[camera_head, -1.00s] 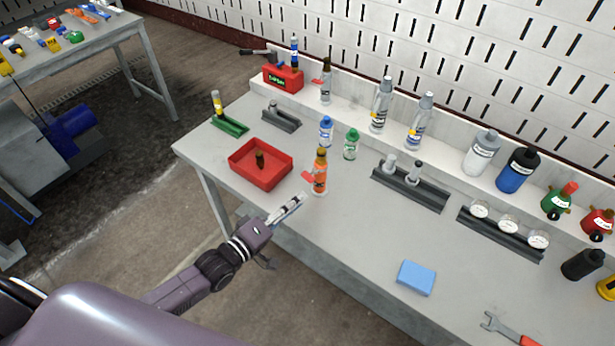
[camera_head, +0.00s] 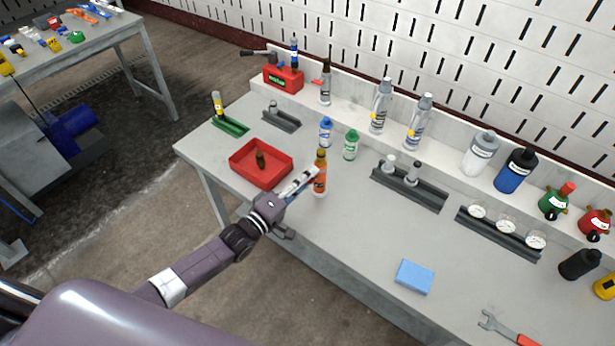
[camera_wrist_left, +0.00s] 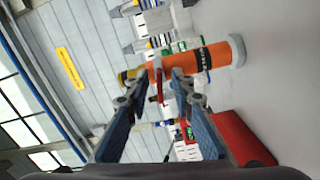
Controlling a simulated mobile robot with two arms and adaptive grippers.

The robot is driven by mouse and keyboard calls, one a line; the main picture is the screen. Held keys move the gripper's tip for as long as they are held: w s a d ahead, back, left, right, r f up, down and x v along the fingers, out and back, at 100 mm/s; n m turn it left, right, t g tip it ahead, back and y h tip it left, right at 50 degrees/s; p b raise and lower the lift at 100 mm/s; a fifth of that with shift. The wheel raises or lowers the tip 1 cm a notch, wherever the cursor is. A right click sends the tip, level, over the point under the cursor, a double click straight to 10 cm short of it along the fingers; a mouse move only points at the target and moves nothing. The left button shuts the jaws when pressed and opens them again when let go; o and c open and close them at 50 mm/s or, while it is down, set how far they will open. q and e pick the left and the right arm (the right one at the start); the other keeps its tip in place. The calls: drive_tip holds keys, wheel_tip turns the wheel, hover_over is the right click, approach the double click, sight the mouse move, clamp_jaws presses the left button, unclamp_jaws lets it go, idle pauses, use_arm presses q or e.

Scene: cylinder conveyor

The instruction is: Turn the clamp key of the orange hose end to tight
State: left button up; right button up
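The orange hose end (camera_head: 320,183) stands upright on the bench, with a dark brassy top. In the left wrist view its orange body (camera_wrist_left: 206,58) lies sideways across the upper picture. Its red clamp key (camera_wrist_left: 159,86) shows there between the fingertips of my left gripper (camera_wrist_left: 165,75). The fingers are apart, with a gap beside the key, so I see no firm grip. In the head view the left gripper (camera_head: 314,174) reaches the hose end from the left and hides the key. My right gripper is not in view.
A red tray (camera_head: 243,172) with a small dark brassy piece in it is left of the hose end. Blue-capped (camera_head: 326,132) and green-capped (camera_head: 350,145) bottles stand behind. A grey rack (camera_head: 425,197) is to the right. A blue block (camera_head: 415,277) lies near the front edge.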

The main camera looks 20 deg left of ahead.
use_arm(q)
clamp_jaws()
